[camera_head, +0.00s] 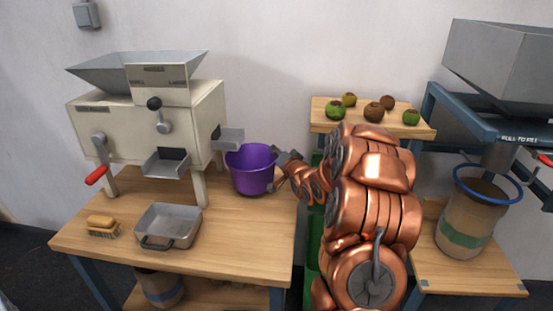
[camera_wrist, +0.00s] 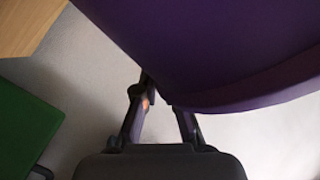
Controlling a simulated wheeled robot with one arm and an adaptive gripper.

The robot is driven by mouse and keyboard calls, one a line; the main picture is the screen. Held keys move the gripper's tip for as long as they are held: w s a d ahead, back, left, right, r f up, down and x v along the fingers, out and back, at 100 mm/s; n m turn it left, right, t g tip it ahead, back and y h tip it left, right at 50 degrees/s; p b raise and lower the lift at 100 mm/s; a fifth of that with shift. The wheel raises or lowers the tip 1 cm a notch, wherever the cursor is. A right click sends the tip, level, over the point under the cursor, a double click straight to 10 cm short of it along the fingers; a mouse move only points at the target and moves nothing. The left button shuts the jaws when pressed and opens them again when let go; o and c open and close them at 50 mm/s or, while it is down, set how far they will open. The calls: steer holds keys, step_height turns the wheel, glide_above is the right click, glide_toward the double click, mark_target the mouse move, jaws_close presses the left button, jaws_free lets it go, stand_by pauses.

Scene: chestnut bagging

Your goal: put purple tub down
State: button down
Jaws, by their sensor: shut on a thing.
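The purple tub (camera_head: 250,172) is at the right part of the left wooden table, just right of the machine's side spout. It looks upright; whether its base touches the table I cannot tell. My gripper (camera_head: 283,160) is at the tub's right side and shut on it, with the fingertips partly hidden. In the wrist view the tub (camera_wrist: 220,45) fills the top and right, and my gripper's fingers (camera_wrist: 165,105) meet its edge.
A cream machine (camera_head: 150,120) with hopper and red-handled crank stands on the left table (camera_head: 200,255). A metal tray (camera_head: 168,226) and a brush (camera_head: 102,226) lie in front. A blue-framed hopper stand (camera_head: 470,115) is at right.

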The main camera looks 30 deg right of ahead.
step_height(320, 180, down, 3)
steer(key=shift+r, duration=0.15)
steer(key=c, duration=1.3)
jaws_free()
steer(key=shift+s, duration=0.1)
